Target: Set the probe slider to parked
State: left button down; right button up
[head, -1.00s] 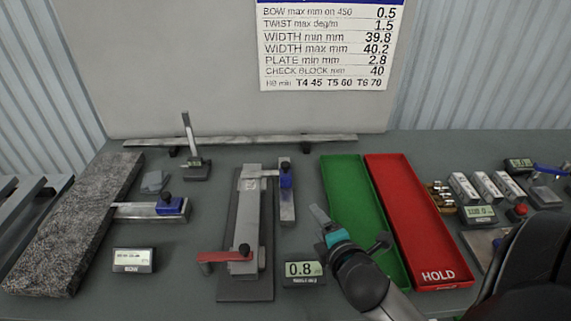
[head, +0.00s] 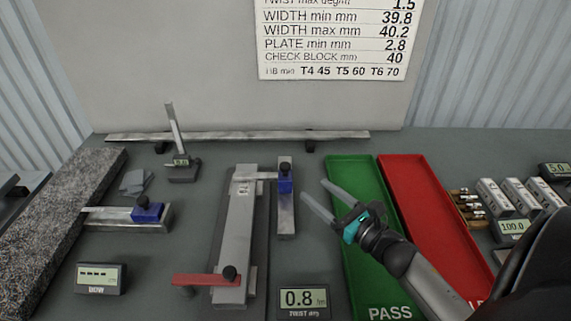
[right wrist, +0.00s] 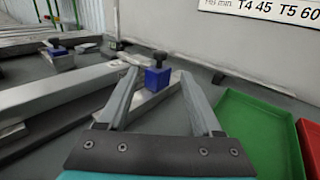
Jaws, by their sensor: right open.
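A blue slider (head: 285,185) with a black knob sits on a short grey rail (head: 286,222), right of the long twist fixture (head: 236,235). A thin arm reaches left from it over the fixture's far end. A second blue slider (head: 148,212) sits on the bow rail at left. Which one is the probe slider is not labelled. My right gripper (head: 314,189) is open and empty, just right of the nearer slider and apart from it. In the right wrist view that slider (right wrist: 157,78) shows between the open fingers. My left gripper is not in view.
A red clamp lever (head: 207,280) crosses the fixture's near end. The twist display (head: 303,299) reads 0.8. A green PASS tray (head: 358,175) and a red tray (head: 415,185) lie at right, partly under my right arm. A granite block (head: 60,210) lies at left.

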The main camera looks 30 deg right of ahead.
aim_at(289, 168)
jog(key=w, duration=0.4)
jog(key=w+a, duration=0.1)
jog(key=w, duration=0.7)
jog(key=shift+w+a, duration=0.25)
jog(key=shift+w, duration=0.1)
jog(key=shift+c, duration=0.4)
grip_shut()
dwell(0.6)
